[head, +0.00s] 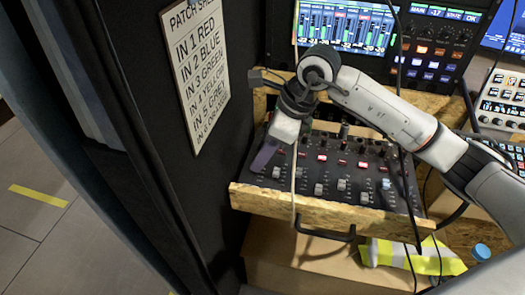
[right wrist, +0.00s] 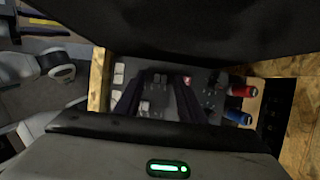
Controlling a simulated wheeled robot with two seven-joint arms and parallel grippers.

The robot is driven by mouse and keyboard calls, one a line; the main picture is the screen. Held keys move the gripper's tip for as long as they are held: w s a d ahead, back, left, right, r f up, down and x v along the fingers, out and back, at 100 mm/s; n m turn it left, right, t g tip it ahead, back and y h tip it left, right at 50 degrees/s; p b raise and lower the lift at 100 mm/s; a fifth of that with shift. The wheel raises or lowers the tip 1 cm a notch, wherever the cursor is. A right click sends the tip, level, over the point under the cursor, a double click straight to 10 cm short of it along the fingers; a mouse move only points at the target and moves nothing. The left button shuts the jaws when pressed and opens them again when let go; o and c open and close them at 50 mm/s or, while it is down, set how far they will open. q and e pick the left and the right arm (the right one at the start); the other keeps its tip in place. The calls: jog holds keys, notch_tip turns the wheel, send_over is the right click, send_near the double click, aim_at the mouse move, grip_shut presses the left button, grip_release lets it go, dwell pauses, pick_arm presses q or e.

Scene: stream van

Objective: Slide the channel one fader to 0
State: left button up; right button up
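The mixer (head: 325,165) is a dark panel with several grey fader caps and rows of red and white buttons, set in a wooden tray. My right gripper (head: 264,158) reaches down over its left end. In the right wrist view, its two dark fingers (right wrist: 157,100) stand apart, with panel and pale caps showing between them. I cannot tell whether the fingers touch a cap. The leftmost cap I make out clearly (head: 276,172) is just right of the fingertips. The channel one fader's marking and position are not readable. My left gripper is not in view.
The tray's wooden front edge (head: 330,207) has a black handle (head: 325,234) below. A black wall with a patch sheet (head: 196,65) stands close on the left. Cables hang across the mixer. A screen unit (head: 385,45) is behind; a yellow vest (head: 410,256) lies below right.

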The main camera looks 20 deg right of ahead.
jog(key=v, duration=1)
jog(key=shift+s, duration=0.1)
